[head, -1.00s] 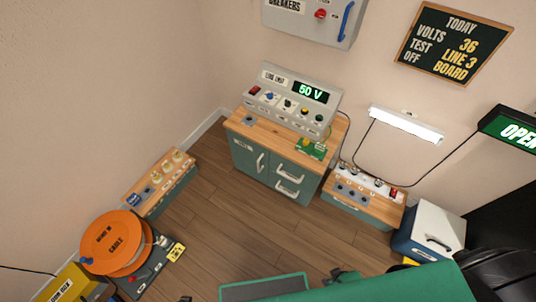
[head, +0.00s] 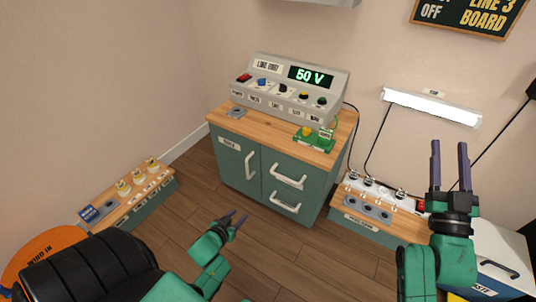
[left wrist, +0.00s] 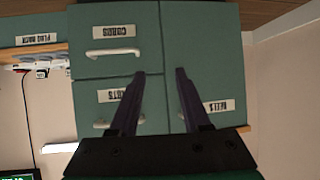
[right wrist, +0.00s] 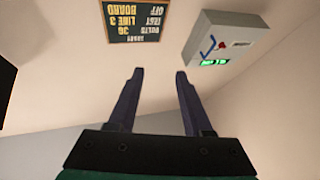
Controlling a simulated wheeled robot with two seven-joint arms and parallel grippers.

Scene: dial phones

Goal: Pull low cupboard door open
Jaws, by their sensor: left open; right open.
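The low cupboard (head: 268,205) is a green cabinet with a wooden top against the back wall. Its door (head: 232,165) is on the left, shut, with a label and an upright white handle (head: 250,165). The door also shows upside down in the left wrist view (left wrist: 203,50), where its handle is not clearly seen. My left gripper (head: 237,215) is open and empty, in front of and below the door, apart from the handle; its fingers also show in the left wrist view (left wrist: 160,72). My right gripper (head: 449,150) is raised at the right, open and empty.
Two drawers with white handles (head: 288,181) are right of the door. A meter console (head: 290,90) stands on top. A low socket bench (head: 375,222) is at the right, another low bench (head: 130,195) at the left. The wooden floor (head: 195,185) before the cupboard is clear.

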